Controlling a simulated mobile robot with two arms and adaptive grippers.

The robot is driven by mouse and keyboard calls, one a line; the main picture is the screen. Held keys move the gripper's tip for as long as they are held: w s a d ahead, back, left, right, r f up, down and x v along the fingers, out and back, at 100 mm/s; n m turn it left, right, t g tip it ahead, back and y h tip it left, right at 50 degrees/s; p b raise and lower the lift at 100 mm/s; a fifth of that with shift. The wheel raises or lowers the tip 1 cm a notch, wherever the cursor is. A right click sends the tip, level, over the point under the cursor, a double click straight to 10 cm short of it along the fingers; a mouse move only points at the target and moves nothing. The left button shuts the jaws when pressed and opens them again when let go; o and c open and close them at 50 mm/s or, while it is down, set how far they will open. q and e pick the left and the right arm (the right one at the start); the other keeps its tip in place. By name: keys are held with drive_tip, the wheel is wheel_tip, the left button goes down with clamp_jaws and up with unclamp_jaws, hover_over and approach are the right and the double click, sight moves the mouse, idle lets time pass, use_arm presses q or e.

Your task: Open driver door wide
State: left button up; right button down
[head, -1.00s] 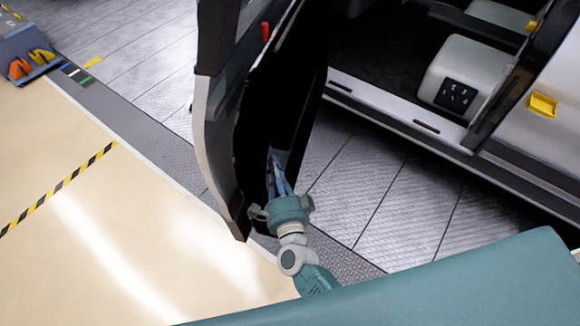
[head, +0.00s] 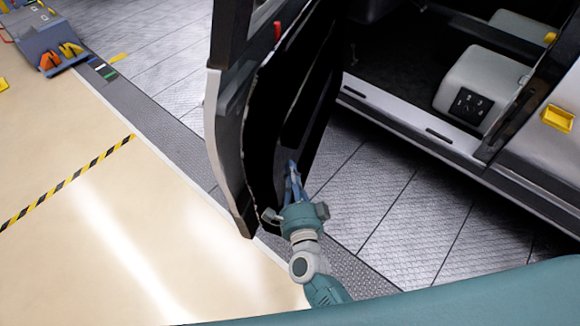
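The driver door (head: 228,130) stands swung out from the vehicle, with its dark inner side facing right. A wide gap shows between the door and the door sill (head: 410,125). My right gripper (head: 291,168) is at the lower inner side of the door, its fingers pointing up the picture against the dark panel. I cannot tell whether the fingers touch the door or whether they are apart. My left gripper is not in view.
The cabin with a grey seat base (head: 480,85) lies open at the upper right. A yellow handle (head: 557,118) is on the body side. A blue bin with orange items (head: 50,48) stands at the upper left.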

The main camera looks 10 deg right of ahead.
drive_tip(key=s+a+b, duration=0.1)
drive_tip(key=s+a, duration=0.1)
drive_tip(key=s, duration=0.5)
drive_tip(key=s+f+n+g+y, duration=0.1)
drive_tip(key=s+f+n+g, duration=0.4)
drive_tip(key=f, duration=0.9)
drive_tip(key=s+f+n+g+y, duration=0.25)
drive_tip(key=s+f+n, duration=0.45)
drive_tip(key=f, duration=0.7)
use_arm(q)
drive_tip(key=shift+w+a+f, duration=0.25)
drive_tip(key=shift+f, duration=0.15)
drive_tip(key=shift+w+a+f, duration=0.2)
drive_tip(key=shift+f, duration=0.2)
use_arm(e)
drive_tip(key=s+d+f+n+g+h, duration=0.1)
drive_tip(key=s+d+f+n+g, duration=0.1)
drive_tip(key=s+d+f, duration=0.3)
drive_tip(key=s+d+f+n+g+h, duration=0.1)
drive_tip(key=s+d+f+n+g, duration=0.2)
drive_tip(key=s, duration=1)
drive_tip(key=s+d+f+n+g+h, duration=0.2)
drive_tip(key=s+d+f+n+g, duration=0.1)
drive_tip(key=s+d+f, duration=0.6)
wheel_tip(320, 180, down, 2)
drive_tip(key=shift+s+d+f+g, duration=0.1)
drive_tip(key=shift+s+d+g, duration=0.1)
drive_tip(key=shift+g, duration=0.55)
